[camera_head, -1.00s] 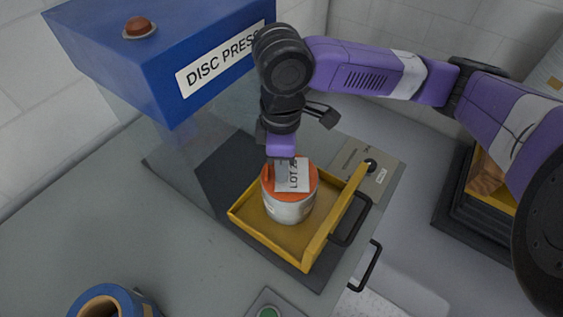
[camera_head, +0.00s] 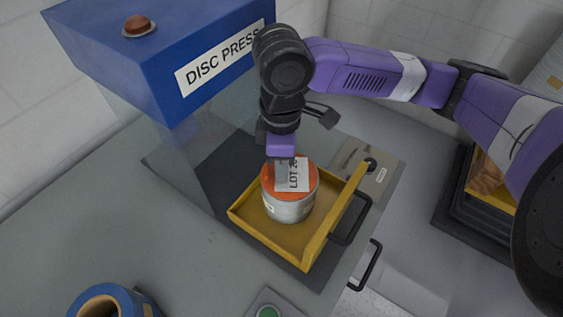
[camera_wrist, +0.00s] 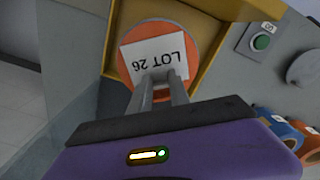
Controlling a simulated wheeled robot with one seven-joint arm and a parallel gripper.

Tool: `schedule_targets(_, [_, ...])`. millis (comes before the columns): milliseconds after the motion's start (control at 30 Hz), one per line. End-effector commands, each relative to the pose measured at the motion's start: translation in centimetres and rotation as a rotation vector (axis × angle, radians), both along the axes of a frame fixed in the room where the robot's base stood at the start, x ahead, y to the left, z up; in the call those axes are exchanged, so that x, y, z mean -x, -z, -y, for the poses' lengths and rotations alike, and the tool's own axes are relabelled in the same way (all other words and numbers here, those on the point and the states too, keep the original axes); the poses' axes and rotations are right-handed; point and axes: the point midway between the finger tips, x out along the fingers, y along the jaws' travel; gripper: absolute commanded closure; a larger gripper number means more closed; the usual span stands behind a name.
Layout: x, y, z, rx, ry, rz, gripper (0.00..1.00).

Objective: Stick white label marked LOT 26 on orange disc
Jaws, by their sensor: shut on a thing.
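The white label marked LOT 26 (camera_head: 293,175) lies over the orange disc (camera_head: 308,170), which tops a pale cylinder (camera_head: 291,209) in the yellow tray (camera_head: 268,238).
The blue DISC PRESS (camera_head: 190,70), with a red button (camera_head: 137,25) on top, stands behind left. A blue roll (camera_head: 112,300) and a green button (camera_head: 268,312) are at the front. The tray has a black handle (camera_head: 352,222) at right. Grey bench at left is clear.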

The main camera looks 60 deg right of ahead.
Motion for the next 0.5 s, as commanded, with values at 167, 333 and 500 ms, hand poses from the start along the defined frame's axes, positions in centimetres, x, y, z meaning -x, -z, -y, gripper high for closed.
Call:
schedule_targets(167, [0.02, 0.10, 0.00, 0.001, 0.000, -0.001, 1.00])
schedule_targets(333, [0.02, 0.12, 0.00, 0.000, 0.000, -0.001, 1.00])
schedule_targets(500, [0.03, 0.14, -0.01, 0.000, 0.000, -0.001, 0.73])
